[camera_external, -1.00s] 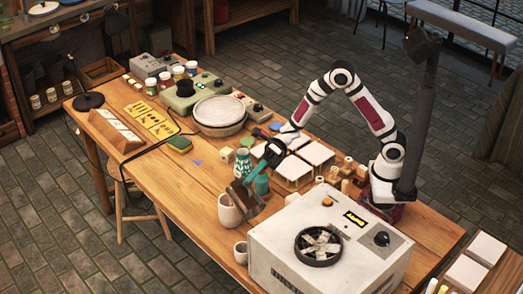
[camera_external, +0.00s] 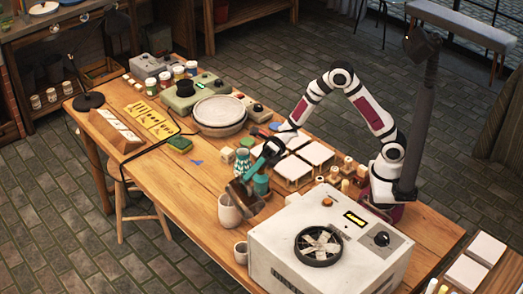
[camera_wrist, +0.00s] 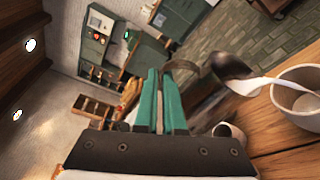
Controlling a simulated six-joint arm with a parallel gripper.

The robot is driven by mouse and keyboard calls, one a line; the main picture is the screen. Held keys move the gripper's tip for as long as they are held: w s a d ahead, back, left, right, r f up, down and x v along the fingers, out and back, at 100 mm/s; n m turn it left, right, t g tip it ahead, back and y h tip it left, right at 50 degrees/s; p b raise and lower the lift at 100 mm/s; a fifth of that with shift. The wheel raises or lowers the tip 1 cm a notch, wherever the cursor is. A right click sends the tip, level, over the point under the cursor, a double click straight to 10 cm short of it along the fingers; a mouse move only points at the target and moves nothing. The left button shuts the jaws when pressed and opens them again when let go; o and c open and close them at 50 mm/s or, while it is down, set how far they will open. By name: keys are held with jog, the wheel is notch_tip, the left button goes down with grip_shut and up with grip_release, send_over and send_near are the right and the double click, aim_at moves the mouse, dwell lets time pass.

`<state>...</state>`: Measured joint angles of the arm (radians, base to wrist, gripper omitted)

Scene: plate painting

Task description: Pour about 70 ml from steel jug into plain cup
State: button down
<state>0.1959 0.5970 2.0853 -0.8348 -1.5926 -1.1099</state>
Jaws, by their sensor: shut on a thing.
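The steel jug (camera_external: 243,193) is dark grey and tilted, held above the table's near edge. My gripper (camera_external: 268,154) is shut on it; its teal fingers (camera_wrist: 160,98) also show in the wrist view, with a dark curved handle at their tips. A plain cream cup (camera_external: 229,211) stands just below and left of the jug. In the wrist view, a pale cup (camera_wrist: 303,95) is at the right edge, partly cut off. A white band runs from the jug's dark body (camera_wrist: 230,66) toward this cup; it looks like pouring liquid. The level inside is unclear.
A smaller cream cup (camera_external: 241,252) stands nearer the front, beside the white machine with a fan (camera_external: 285,240).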

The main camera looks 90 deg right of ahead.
aim_at(262, 200)
jog(key=shift+w+d+r+m+b, duration=0.25)
jog(key=shift+d+m+b, duration=0.05)
jog(key=shift+m+b, duration=0.15)
dwell(0.6)
jog(key=shift+d+r+m+y+b, duration=0.1)
jog(key=shift+r+m+y+b, duration=0.05)
jog(key=shift+m+y+b, duration=0.2)
dwell(0.6)
jog(key=s+a+n, duration=0.1)
jog(key=s+a+f+n+h, duration=0.1)
jog(key=s+a, duration=0.1)
jog(key=shift+s+a+f+n, duration=0.1)
jog(key=shift+f+n, duration=0.3)
jog(key=shift+s+a+f+n+h+p, duration=0.15)
jog(key=shift+s+a+f+n+h, duration=0.15)
jog(key=shift+f+n, duration=0.3)
jog(key=shift+s+a+f+n+h+p, duration=0.15)
jog(key=shift+s+a+f+n+h, duration=0.1)
jog(key=shift+f+n, duration=0.3)
dwell(0.5)
jog(key=shift+s+a+f+n+h, duration=0.1)
jog(key=shift+a+f+n+h, duration=0.15)
jog(key=shift+f+h, duration=0.1)
jog(key=s+a+r+n+t+h+p, duration=0.2)
jog(key=s+a+r+n+h+p, duration=0.1)
jog(key=a+n, duration=0.3)
jog(key=shift+s+n+h, duration=0.35)
jog(key=shift+s+n, duration=0.15)
